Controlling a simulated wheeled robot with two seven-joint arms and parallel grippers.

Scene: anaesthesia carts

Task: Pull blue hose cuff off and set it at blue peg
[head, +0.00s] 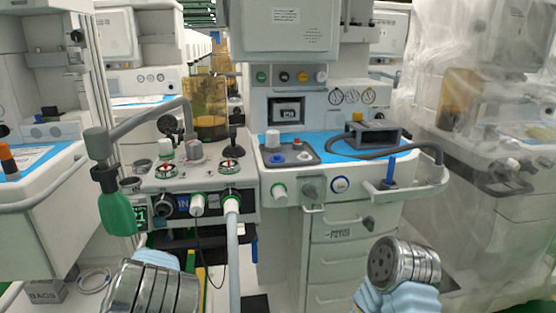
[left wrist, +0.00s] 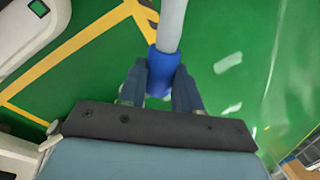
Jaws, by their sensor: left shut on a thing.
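In the left wrist view my left gripper (left wrist: 160,78) is shut on the blue hose cuff (left wrist: 162,66), with one finger on each side. A light grey hose (left wrist: 172,22) runs from the cuff to the top of that view. The cuff is not visible in the head view. An upright blue peg (head: 391,170) stands on the white rail at the right front of the cart. My right gripper is in neither view; only part of my right arm shows at the lower right.
A grey hose (head: 234,262) hangs from a green-ringed port (head: 232,200). A dark hose (head: 372,153) lies on the blue worktop beside a grey bracket (head: 374,134). A green bag (head: 116,212) hangs at the left. Green floor (left wrist: 95,62) with yellow lines lies below my left gripper.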

